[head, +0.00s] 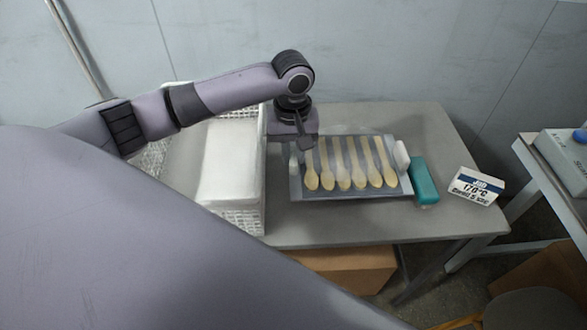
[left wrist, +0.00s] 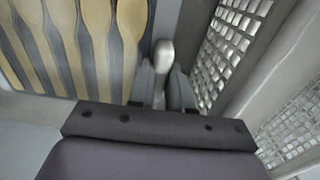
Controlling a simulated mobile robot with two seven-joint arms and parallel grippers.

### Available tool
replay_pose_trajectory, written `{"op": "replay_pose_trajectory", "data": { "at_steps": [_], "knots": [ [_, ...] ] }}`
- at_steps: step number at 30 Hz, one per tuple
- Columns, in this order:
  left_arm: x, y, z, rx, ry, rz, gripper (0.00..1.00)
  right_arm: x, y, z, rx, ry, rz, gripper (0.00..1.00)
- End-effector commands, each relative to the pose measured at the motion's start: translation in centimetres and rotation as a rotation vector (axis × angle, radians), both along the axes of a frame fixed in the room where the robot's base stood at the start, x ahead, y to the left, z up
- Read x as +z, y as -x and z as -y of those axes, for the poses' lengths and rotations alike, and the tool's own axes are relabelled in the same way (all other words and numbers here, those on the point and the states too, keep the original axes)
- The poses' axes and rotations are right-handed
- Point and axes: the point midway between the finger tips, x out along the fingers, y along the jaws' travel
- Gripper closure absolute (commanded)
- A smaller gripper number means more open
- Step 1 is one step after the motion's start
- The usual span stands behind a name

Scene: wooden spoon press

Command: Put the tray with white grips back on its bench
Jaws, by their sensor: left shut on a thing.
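The grey tray (head: 296,186) with white grips lies on the grey bench (head: 350,228) and carries a row of several wooden spoons (head: 345,183). Its right white grip (head: 401,155) is free. My left gripper (head: 303,142) is at the tray's left end. In the left wrist view its fingers (left wrist: 165,90) are shut on the left white grip (left wrist: 162,56), with the tray and spoons to the left. My right gripper is not in view.
A white wire basket (head: 243,218) with a white stack (head: 229,165) stands close left of the tray. A teal block (head: 424,182) lies close right of it, then a sign reading 178°C or similar (head: 475,187). The front of the bench is clear.

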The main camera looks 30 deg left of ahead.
Motion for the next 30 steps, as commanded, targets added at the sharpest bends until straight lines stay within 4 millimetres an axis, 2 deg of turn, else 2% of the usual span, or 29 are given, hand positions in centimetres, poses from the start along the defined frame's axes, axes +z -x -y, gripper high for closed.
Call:
{"op": "replay_pose_trajectory", "data": {
  "at_steps": [6,10,23,24,25,26,30],
  "knots": [
    [-3.6,0.0,0.1,0.001,0.0,-0.002,1.0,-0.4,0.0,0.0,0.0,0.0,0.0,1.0],
    [-5.2,0.0,0.1,0.0,0.001,0.001,1.0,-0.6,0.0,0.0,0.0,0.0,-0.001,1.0],
    [-5.8,0.0,0.1,-0.001,0.002,0.001,1.0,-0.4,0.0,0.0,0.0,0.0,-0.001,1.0],
    [-5.9,0.0,0.0,-0.001,0.001,-0.001,0.68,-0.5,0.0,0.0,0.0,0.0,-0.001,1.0],
    [-5.9,0.0,0.0,-0.001,0.0,0.0,0.58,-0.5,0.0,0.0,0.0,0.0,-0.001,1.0],
    [-5.9,0.0,0.0,-0.001,0.0,0.0,0.56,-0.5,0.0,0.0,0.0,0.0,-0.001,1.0],
    [-5.8,0.0,0.0,0.0,0.0,0.0,0.56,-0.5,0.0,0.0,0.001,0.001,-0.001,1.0]
  ]
}}
